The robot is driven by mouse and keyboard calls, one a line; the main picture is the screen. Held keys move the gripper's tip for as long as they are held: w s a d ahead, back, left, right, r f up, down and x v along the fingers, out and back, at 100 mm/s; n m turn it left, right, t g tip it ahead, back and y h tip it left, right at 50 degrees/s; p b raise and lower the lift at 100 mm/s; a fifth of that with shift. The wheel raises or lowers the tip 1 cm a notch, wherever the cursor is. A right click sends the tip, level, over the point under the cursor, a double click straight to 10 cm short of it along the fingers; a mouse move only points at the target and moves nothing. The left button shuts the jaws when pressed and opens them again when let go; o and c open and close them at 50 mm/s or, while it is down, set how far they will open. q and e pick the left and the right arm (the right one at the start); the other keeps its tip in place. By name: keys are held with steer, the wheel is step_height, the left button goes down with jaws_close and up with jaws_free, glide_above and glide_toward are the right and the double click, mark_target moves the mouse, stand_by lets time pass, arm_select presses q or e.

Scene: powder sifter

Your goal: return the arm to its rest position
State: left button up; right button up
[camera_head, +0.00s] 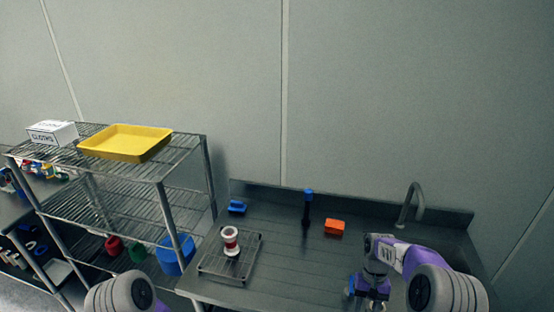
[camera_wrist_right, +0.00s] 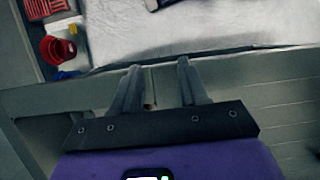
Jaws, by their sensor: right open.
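My right arm (camera_head: 410,262), purple and grey, is bent over the right part of the dark metal counter in the head view. Its wrist end points down near the counter's front edge. In the right wrist view my right gripper (camera_wrist_right: 158,72) has its two grey fingers apart, with nothing between them. Of my left arm only a grey rounded joint (camera_head: 120,294) and a bit of purple show at the bottom edge; its gripper is out of view.
On the counter (camera_head: 285,275) are a wire rack (camera_head: 214,268) with a red-and-white sifter (camera_head: 231,241), a blue item (camera_head: 237,207), a dark blue-topped upright tool (camera_head: 307,208), an orange block (camera_head: 334,227) and a tap (camera_head: 411,202). A shelf at left holds a yellow tray (camera_head: 126,143).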

steer(key=a+f+y+b, duration=0.15)
steer(key=a+f, duration=0.25)
steer(key=f, duration=0.7)
arm_select(q)
step_height(320, 180, down, 10)
steer(key=w+b, duration=0.1)
steer(key=b, duration=0.6)
steer(key=shift+b, duration=0.3)
arm_select(e)
steer(key=s+a+f+t+y, duration=0.1)
steer(key=s+a+f+t, duration=0.1)
steer(key=s+a+f, duration=0.4)
steer(key=s+a+f+t, duration=0.2)
steer(key=s+a+f, duration=0.4)
steer(key=s+f, duration=0.4)
steer(key=shift+s+y, duration=0.35)
steer(key=shift+s, duration=0.65)
arm_select(q)
steer(key=shift+w+r, duration=0.1)
arm_select(e)
steer(key=shift+a, duration=0.1)
